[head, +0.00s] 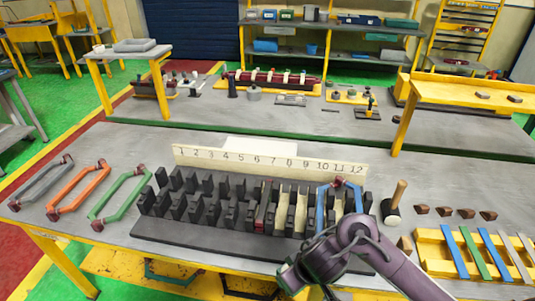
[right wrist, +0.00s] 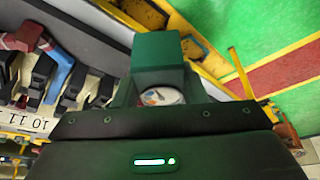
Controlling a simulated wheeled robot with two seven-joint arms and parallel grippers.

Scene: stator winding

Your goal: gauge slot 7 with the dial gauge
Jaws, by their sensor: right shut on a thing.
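The stator block (head: 160,229) is a dark base with rows of black teeth and a board (head: 215,160) numbered 1 to 12 behind it. Below label 7 (head: 274,161) a dark red strip (head: 262,208) stands between teeth; cream liners (head: 281,212) show in slots to its right. A blue coil (head: 321,209) sits at the right end. My right gripper (right wrist: 160,90) is shut on the dial gauge; its round white dial (right wrist: 162,96) shows in the right wrist view. In the head view my purple right arm hangs before the block's front right, and the gauge cannot be made out. My left gripper is out of view.
Grey, orange (head: 78,192) and green (head: 122,196) coils lie left of the block. A mallet (head: 394,203), brown wedges (head: 443,211) and a yellow tray (head: 430,260) with coloured strips lie to the right. A second bench (head: 225,108) stands behind.

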